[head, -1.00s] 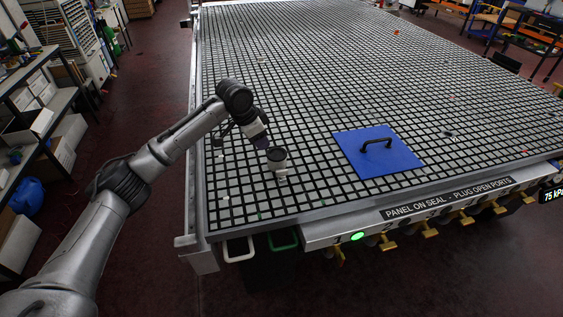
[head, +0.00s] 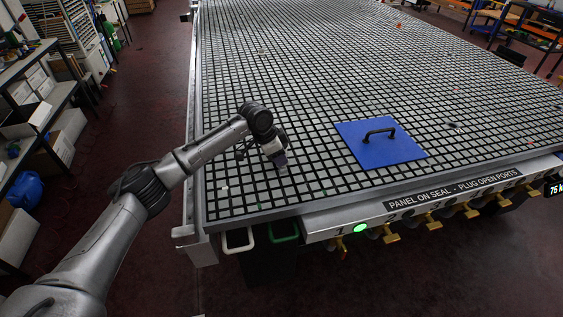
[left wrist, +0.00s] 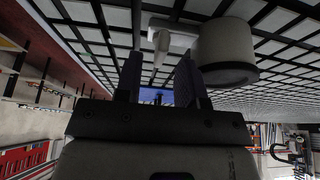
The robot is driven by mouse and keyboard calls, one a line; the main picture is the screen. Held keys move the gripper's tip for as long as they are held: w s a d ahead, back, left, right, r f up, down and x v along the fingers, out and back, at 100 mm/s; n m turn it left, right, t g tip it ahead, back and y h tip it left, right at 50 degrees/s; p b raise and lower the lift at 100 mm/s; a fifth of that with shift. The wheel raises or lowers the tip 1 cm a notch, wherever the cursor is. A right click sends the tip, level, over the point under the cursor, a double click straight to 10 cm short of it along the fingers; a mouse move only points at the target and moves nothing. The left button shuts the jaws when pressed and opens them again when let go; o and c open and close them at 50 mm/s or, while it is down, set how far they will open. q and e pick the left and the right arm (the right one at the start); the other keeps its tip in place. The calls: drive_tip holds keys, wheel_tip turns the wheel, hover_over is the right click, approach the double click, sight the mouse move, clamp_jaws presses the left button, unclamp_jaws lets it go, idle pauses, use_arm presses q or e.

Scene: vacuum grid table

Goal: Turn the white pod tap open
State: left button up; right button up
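The white pod (left wrist: 226,45) shows in the left wrist view as a pale cylinder with a dark rim, right of my fingers. Its white tap (left wrist: 161,44), a small lever on the pod's side, appears between and beyond the two fingertips. No contact is visible. My left gripper (left wrist: 159,82) is open. My right gripper is not in view.
A blue panel (head: 362,152) with a black handle (head: 380,131) lies on the grid table (head: 300,195) to the right. Along the front edge are a lit green lamp (head: 360,228) and several yellow taps (head: 391,239). The grid around the gripper is mostly clear.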

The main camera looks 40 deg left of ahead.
use_arm(q)
drive_tip(key=shift+x, duration=1.05)
drive_tip(key=shift+c, duration=0.5)
clamp_jaws()
